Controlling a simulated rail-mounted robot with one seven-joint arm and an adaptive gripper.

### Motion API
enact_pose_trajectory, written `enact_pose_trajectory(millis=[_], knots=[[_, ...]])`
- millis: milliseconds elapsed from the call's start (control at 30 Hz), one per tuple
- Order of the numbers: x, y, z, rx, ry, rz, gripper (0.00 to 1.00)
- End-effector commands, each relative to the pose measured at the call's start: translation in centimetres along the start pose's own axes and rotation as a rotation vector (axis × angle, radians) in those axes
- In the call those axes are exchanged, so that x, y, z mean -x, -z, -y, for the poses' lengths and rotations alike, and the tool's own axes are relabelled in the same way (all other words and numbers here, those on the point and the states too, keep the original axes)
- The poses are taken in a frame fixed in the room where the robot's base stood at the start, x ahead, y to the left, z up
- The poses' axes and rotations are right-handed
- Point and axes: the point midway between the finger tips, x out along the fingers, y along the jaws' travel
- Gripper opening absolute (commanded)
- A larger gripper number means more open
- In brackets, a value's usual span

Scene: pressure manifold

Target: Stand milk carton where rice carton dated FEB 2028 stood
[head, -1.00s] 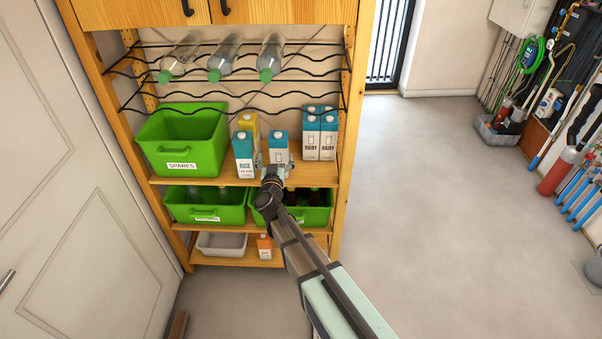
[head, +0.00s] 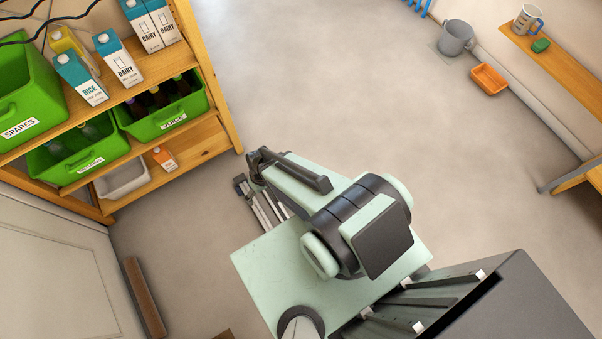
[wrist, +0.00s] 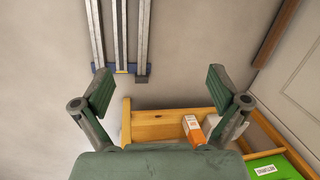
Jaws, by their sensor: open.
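Two more DAIRY cartons (head: 141,27) (head: 163,19) stand side by side farther right. A yellow carton (head: 68,41) stands behind the rice carton, partly hidden. My gripper (wrist: 160,92) is open and empty in the wrist view, with floor and the lowest shelf beyond its fingers. It is away from the cartons.
A green SPARES bin (head: 22,88) stands left of the rice carton. Green bins (head: 160,122) fill the shelf below. An orange carton (head: 165,158) stands on the lowest shelf, also in the wrist view (wrist: 192,128). The floor (head: 330,80) right of the shelves is clear.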

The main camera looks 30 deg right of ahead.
Motion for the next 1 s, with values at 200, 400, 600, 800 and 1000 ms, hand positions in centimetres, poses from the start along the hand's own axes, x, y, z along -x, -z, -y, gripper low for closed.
enact_pose_trajectory(millis=[200,400,600,800,1000], knots=[[0.2,-13.8,-3.1,-0.15,-0.081,0.379,0.98],[1.0,-17.8,-4.0,-0.201,-0.121,0.505,0.98],[1.0,-17.9,-4.0,-0.202,-0.123,0.51,0.98],[1.0,-17.9,-4.0,-0.201,-0.122,0.508,0.98],[1.0,-17.9,-4.0,-0.201,-0.121,0.507,0.98]])
